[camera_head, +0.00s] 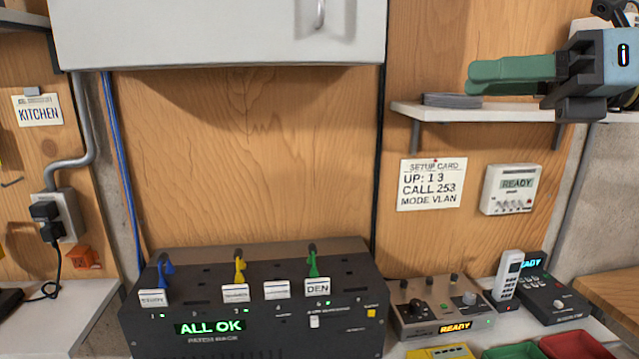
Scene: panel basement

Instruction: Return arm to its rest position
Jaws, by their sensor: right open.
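My right gripper (478,78) is at the upper right, in front of the wall shelf, with its green fingers pointing left. It is open, and nothing shows between its fingers. The fingers overlap each other from this angle, so the gap is hard to see. My right arm comes in from the right edge. My left gripper is not in view.
A shelf (500,112) shows below the gripper. A white cabinet (220,35) hangs at the top. Below stand a patch panel (260,335) reading "ALL OK", a control box (425,320) and a phone unit (550,300). The wall's middle is clear.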

